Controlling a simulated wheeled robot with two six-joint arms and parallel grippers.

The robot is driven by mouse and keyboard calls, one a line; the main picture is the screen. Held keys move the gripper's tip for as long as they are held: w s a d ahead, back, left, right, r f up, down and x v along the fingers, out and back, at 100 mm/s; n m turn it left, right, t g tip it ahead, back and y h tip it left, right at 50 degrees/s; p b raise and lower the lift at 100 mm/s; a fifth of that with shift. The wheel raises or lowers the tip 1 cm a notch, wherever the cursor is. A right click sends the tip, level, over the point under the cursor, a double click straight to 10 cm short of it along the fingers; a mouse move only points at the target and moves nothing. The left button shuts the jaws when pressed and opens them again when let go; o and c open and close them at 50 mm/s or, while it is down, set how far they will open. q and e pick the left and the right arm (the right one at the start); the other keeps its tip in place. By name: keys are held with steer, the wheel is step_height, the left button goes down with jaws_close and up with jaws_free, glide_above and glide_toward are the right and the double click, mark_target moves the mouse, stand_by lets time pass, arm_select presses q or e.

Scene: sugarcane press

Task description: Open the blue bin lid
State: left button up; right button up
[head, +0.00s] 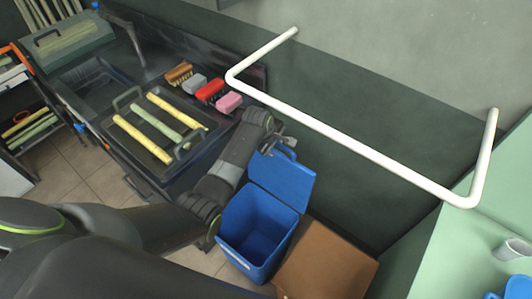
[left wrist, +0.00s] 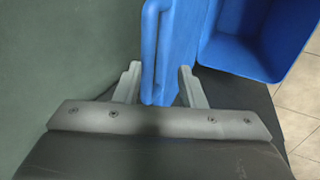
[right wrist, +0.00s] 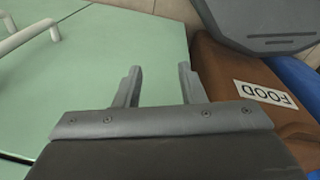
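The blue bin (head: 243,222) stands on the floor, its inside open to view and empty. Its blue lid (head: 285,182) stands raised at the back of the bin, near the dark wall. My left gripper (head: 280,146) is at the lid's upper edge. In the left wrist view the lid's edge and blue handle (left wrist: 150,60) lie between the parted fingers of my left gripper (left wrist: 158,78); I see gaps beside them. My right gripper (right wrist: 158,78) is open and empty in the right wrist view; it is not seen in the head view.
A brown bin (head: 325,262) marked FOOD stands right of the blue one. A white rail (head: 345,145) juts from the wall above. A counter at left holds a tray (head: 168,155) with cane sticks and several sponges and brushes. A green table (right wrist: 110,60) is at right.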

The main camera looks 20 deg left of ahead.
arm_select(q)
steer(key=shift+s+a+f, duration=0.15)
steer(key=shift+s+a, duration=0.1)
steer(key=shift+s, duration=0.5)
steer(key=shift+s+a+f, duration=0.1)
steer(key=shift+s+a, duration=0.1)
steer(key=shift+s, duration=0.5)
steer(key=shift+s+a+f, duration=0.15)
steer(key=shift+s+a, duration=0.1)
steer(key=shift+s, duration=0.5)
steer(key=w+r+p+v, duration=0.1)
steer(key=w+p+v, duration=0.2)
steer(key=p+v, duration=0.6)
steer(key=v, duration=1.1)
steer(key=shift+d+r, duration=0.2)
steer(key=shift+d, duration=0.15)
